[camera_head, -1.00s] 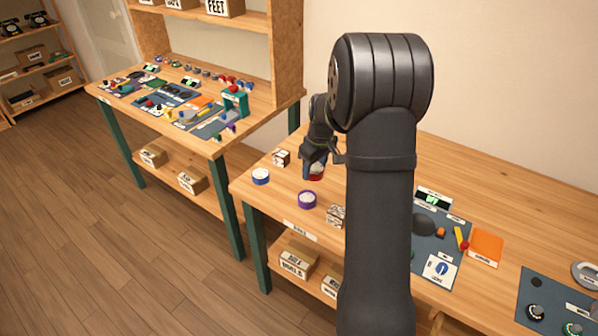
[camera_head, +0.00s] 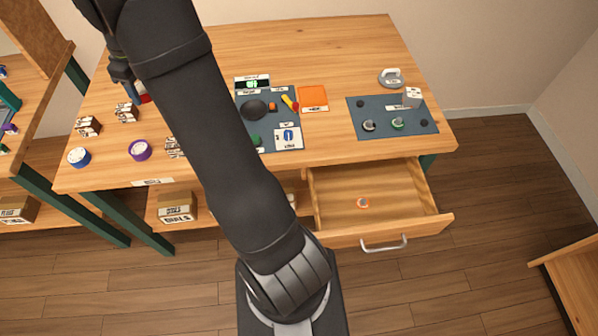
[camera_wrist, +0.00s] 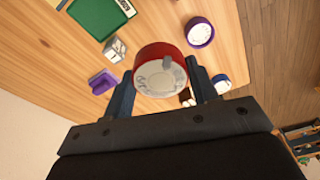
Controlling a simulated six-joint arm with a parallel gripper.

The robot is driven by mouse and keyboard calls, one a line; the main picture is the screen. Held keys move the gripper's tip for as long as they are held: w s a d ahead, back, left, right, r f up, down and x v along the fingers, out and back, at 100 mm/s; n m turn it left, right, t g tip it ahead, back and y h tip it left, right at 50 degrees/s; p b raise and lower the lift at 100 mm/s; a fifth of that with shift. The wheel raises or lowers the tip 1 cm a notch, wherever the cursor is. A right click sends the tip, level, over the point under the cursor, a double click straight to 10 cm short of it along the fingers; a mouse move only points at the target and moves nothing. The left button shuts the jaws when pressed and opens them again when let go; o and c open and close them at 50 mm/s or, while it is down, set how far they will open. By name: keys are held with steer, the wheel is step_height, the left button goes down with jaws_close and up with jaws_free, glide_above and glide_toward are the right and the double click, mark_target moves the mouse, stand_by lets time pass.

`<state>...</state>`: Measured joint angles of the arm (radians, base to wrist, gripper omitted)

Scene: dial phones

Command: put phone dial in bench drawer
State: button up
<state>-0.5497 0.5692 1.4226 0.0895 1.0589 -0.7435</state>
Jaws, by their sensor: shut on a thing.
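In the wrist view a red phone dial (camera_wrist: 152,52) with a pale face sits between the blue-grey fingers of my gripper (camera_wrist: 162,88), which is shut on it. In the head view my gripper (camera_head: 134,92) is over the back left of the bench, and only a sliver of the red dial (camera_head: 145,98) shows beside the arm. The bench drawer (camera_head: 405,190) is pulled open at the front right, far from my gripper. A small orange-rimmed round piece (camera_head: 363,203) lies in it.
A blue dial (camera_head: 79,157) and a purple dial (camera_head: 140,150) stand on the bench's front left, near small patterned boxes (camera_head: 88,126). A dark mat with parts (camera_head: 271,110) is mid-bench; another mat (camera_head: 375,120) is behind the drawer. My arm hides part of the bench.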

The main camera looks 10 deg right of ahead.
steer(key=w+d+m, duration=0.3)
steer(key=d+m, duration=0.6)
steer(key=d, duration=2.6)
steer(key=m+h, duration=0.2)
steer(key=m, duration=1)
glide_above(395, 202)
step_height(395, 202, down, 18)
steer(key=shift+t, duration=0.4)
steer(key=shift+s+a+f, duration=0.1)
steer(key=shift+f, duration=2.75)
steer(key=shift+s+a+f, duration=0.1)
steer(key=shift+f, duration=2.7)
steer(key=shift+f, duration=0.15)
